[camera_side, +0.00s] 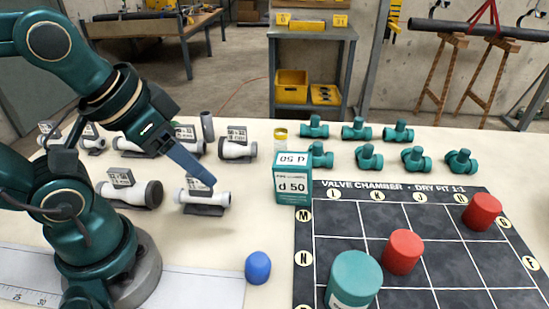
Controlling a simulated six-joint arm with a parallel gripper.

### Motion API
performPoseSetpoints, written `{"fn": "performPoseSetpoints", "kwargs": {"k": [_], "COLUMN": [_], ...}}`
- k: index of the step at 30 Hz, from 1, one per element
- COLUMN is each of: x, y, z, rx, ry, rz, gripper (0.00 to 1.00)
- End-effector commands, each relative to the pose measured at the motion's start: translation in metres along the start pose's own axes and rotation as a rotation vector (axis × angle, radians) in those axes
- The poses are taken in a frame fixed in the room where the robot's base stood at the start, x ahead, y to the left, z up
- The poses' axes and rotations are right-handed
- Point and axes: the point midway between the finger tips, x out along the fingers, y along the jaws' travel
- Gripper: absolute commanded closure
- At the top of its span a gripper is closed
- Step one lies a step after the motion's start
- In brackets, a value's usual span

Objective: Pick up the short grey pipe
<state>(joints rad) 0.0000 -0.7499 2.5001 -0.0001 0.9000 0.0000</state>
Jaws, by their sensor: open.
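A short grey pipe (207,126) stands upright at the back of the table, behind the rows of white pipe pieces. My gripper (207,179) reaches down from the left, in front of the grey pipe and apart from it. Its long blue-grey finger points down to the right, with its tip just above a white pipe piece (220,198) that has a label plate. The gripper is open and holds nothing that I can see. The second finger cannot be made out from this side.
More white pipe pieces with label plates, such as one (238,147) right of the grey pipe, stand close around. A dark gridded board (440,266) fills the front right.

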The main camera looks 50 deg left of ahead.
Motion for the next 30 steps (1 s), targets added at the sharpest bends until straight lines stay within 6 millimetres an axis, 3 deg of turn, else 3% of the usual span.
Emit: {"fn": "performPoseSetpoints", "kwargs": {"k": [7, 11, 16, 19, 24, 27, 30], "x": [0.000, -0.002, -0.021, -0.028, -0.021, -0.005, 0.017], "y": [0.000, 0.004, 0.019, 0.015, -0.029, -0.070, -0.113], "z": [-0.001, -0.021, -0.098, -0.150, -0.220, -0.242, -0.246], "rx": [0.003, -0.002, -0.110, -0.236, -0.503, -0.658, -0.788], "ry": [0.003, 0.092, 0.383, 0.536, 0.736, 0.814, 0.860], "rz": [0.000, 0.019, 0.119, 0.154, 0.092, -0.019, -0.169], "gripper": [0.45, 0.45, 0.45, 0.45, 0.45, 0.45, 0.45]}}
